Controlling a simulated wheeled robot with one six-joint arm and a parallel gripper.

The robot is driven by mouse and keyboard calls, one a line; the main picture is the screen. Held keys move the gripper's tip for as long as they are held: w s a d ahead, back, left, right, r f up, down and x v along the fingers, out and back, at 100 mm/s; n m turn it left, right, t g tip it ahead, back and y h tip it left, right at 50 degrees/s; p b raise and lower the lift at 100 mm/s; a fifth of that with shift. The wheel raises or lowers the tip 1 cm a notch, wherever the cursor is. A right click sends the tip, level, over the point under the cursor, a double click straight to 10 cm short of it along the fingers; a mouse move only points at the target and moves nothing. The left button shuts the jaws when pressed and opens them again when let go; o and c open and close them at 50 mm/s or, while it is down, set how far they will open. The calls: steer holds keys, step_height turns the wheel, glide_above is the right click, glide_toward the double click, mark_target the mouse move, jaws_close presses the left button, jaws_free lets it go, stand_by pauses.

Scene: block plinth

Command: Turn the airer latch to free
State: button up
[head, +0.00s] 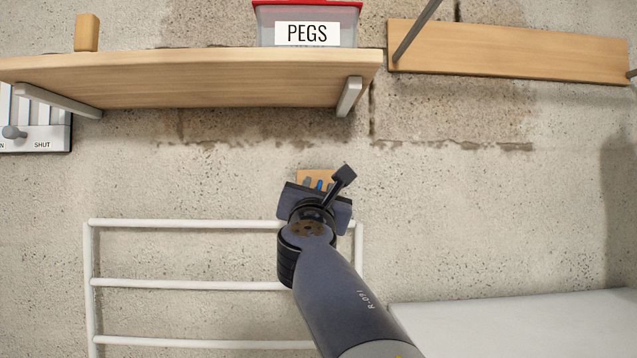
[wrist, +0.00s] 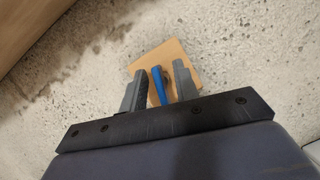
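The airer latch shows in the head view as a light wooden plate (head: 315,174) on the wall with a small blue lever (head: 319,185) on it. In the wrist view the plate (wrist: 172,54) appears tilted and the blue lever (wrist: 158,86) stands out from it. My gripper (wrist: 160,72) is open, with one grey finger on each side of the lever. A narrow gap shows between the lever and the fingers. In the head view my gripper (head: 319,183) is in front of the plate and hides its lower part.
A white airer frame (head: 190,284) is below on the wall. Above are a wooden shelf (head: 200,85) with a PEGS box (head: 307,25) and a wooden board (head: 510,50). A switch panel (head: 40,137) is at left, a white surface (head: 530,325) at lower right.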

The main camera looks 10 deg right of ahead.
steer(key=shift+w+r, duration=0.1)
steer(key=shift+w, duration=0.1)
steer(key=shift+c, duration=0.6)
jaws_close()
